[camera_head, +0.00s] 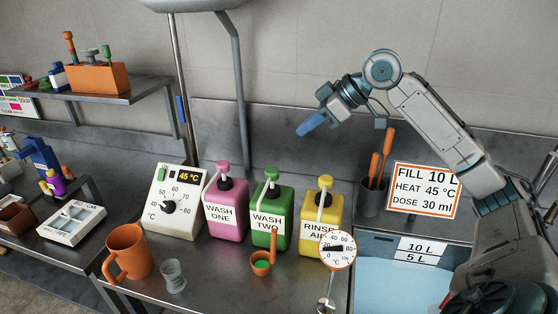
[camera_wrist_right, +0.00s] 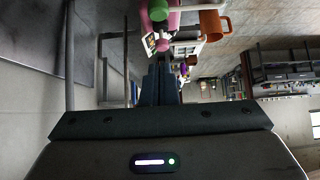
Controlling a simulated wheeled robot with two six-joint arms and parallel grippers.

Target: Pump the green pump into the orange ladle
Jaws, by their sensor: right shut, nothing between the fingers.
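The green pump bottle labelled WASH TWO (camera_head: 284,212) stands upright on the steel counter, between a pink and a yellow pump bottle. Its green pump head (camera_head: 272,175) is on top, with a white spout bending down the front. The small orange ladle (camera_head: 262,270) is in front of the bottle, handle up, with green in its cup. My right gripper (camera_head: 308,126), with blue fingers, is shut and empty, raised above and behind the bottles. Its fingers also show in the right wrist view (camera_wrist_right: 160,82), where a green pump head (camera_wrist_right: 158,10) is at the top edge. My left gripper is not visible.
The pink WASH ONE bottle (camera_head: 228,213) and a dial box (camera_head: 172,203) stand left; the yellow RINSE bottle (camera_head: 322,207) stands right, behind a round gauge (camera_head: 338,250). An orange mug (camera_head: 127,250) and clear cup (camera_head: 173,276) are front left. A basin (camera_head: 400,290) is at right.

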